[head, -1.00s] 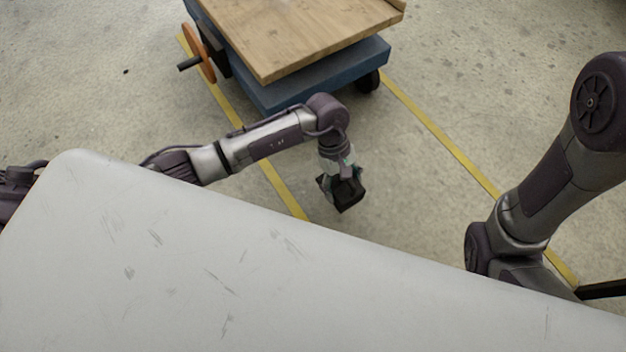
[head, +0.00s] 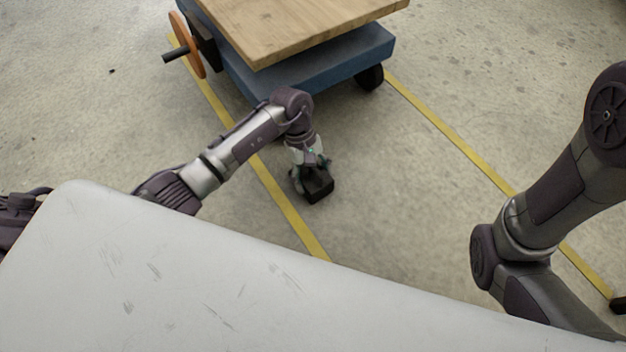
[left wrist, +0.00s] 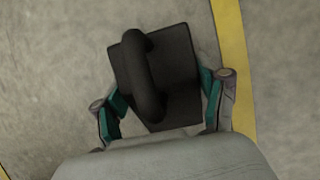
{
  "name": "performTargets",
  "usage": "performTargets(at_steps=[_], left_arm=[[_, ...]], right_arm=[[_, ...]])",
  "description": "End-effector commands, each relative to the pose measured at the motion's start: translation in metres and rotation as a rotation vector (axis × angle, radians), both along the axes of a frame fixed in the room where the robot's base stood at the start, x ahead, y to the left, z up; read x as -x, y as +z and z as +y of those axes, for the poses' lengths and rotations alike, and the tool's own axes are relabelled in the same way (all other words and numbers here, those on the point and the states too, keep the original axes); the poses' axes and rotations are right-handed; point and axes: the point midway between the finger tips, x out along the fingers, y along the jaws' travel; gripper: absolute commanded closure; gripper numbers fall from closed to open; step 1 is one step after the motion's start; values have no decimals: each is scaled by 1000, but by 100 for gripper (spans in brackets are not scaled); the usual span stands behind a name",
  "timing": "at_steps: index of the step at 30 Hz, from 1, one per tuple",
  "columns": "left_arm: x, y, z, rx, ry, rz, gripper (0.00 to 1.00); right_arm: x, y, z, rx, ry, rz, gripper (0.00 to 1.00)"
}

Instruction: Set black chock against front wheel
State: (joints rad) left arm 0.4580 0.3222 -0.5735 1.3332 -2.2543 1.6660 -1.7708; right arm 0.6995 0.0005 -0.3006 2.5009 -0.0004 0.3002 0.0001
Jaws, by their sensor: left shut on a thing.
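The black chock (head: 318,187) is held in my left gripper (head: 311,170), low over the floor between the yellow lines. In the left wrist view the chock (left wrist: 182,65) shows a curved handle on top, and the left gripper's fingers (left wrist: 165,105) close on its two sides. The blue cart (head: 325,72) with a wooden top (head: 310,25) stands ahead of the gripper. Its black front wheel (head: 370,78) shows at the right front corner, apart from the chock. Another front wheel is not visible behind my left arm. My right gripper is out of view.
Yellow floor lines (head: 455,145) run on both sides of the cart. An orange wheel-shaped part (head: 187,45) with a black handle sticks out at the cart's left. The floor between chock and cart is clear.

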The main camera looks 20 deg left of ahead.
Motion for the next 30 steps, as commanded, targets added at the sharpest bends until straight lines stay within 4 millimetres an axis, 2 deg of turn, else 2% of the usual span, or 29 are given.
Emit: performTargets(at_steps=[10,11,15,25,30], left_arm=[[-1,-2,0,1,0,-2,87],[-1,-3,0,0,-1,-2,26],[-1,-2,0,0,-1,-2,3],[-1,0,0,1,0,-1,3],[-5,19,5,-2,1,-4,3]], right_arm=[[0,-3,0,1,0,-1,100],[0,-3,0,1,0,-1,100],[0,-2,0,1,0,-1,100],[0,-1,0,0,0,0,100],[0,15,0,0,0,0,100]])
